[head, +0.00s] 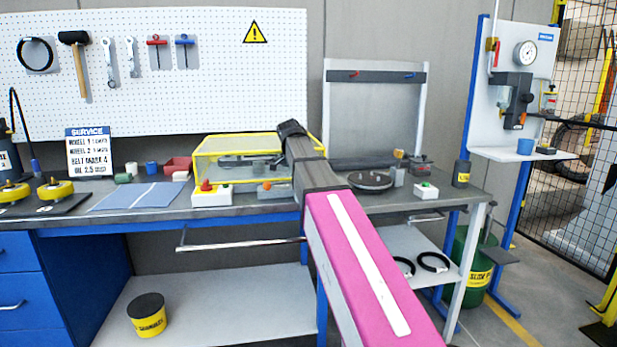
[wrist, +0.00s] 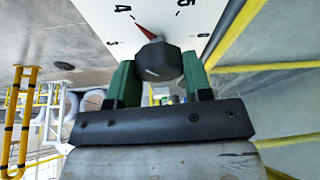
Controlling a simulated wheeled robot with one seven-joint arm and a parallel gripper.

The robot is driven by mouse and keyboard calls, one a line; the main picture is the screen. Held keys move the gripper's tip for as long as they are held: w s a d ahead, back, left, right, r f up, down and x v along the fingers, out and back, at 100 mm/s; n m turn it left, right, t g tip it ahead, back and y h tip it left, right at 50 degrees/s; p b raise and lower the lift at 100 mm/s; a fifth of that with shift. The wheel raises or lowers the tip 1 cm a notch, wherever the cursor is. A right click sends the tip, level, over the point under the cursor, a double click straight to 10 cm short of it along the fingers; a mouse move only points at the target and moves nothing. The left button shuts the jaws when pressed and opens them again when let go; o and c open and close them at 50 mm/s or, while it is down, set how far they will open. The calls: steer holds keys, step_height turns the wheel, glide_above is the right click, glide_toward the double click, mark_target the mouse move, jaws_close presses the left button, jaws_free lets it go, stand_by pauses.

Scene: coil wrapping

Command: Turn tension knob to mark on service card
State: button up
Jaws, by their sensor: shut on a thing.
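The tension knob (wrist: 158,62) is dark, with a red pointer (wrist: 145,31), on a white dial plate (wrist: 205,22) in the wrist view. The pointer's tip is close to the 4 and its tick; I cannot tell whether it lines up exactly. My gripper (wrist: 158,82) is shut on the knob, with one green finger on each side. In the head view my arm hides the knob and gripper. The service card (head: 90,150) stands at the back left of the bench and reads "BELT MARK 4".
A yellow-framed guard (head: 215,143) stands on the bench beside my arm; yellow bars also show right of the gripper in the wrist view (wrist: 285,66). A box with a red button (head: 207,194) and a round dark plate (head: 370,181) lie near the arm. A blue-grey mat (head: 135,196) is clear.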

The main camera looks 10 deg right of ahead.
steer(key=o, duration=0.9)
steer(key=v, duration=1)
steer(key=shift+r, duration=0.4)
steer(key=shift+a, duration=0.15)
